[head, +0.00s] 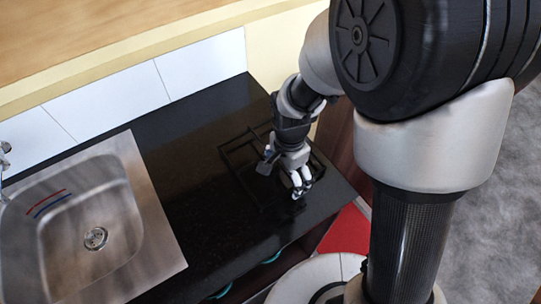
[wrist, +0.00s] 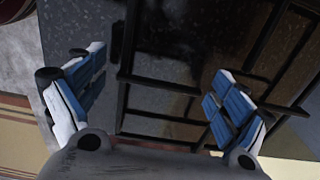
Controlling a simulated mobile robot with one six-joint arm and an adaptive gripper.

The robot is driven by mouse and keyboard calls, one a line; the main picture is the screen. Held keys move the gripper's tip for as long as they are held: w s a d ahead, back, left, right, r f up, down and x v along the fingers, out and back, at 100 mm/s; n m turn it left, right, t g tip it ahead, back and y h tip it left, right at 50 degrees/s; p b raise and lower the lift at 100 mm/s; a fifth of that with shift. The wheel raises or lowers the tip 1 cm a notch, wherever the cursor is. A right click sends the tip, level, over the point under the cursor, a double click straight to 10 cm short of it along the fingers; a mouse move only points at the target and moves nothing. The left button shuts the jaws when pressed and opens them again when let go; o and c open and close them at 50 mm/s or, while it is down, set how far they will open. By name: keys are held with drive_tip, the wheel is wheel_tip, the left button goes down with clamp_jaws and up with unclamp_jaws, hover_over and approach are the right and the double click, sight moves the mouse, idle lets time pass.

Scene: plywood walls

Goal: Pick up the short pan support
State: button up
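The pan support (head: 232,158) is a dark frame of thin bars lying on the black counter, hard to make out against it. In the wrist view its black bars (wrist: 127,50) cross below and between my fingers. I cannot tell where one support ends and another might begin. My gripper (head: 299,184) is over the right part of the frame in the head view. In the wrist view my gripper (wrist: 155,92) has its two blue-padded fingers wide apart with nothing held between them. My wrist and fingers hide part of the frame in the head view.
A steel sink (head: 130,215) with a drain is set in the counter at the left, with red and blue marks inside. White wall tiles (head: 200,65) stand behind. The black counter (head: 195,185) between sink and frame is clear. A red panel (head: 345,230) lies beyond the counter's edge.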

clamp_jaws()
idle(1.0)
idle(0.8)
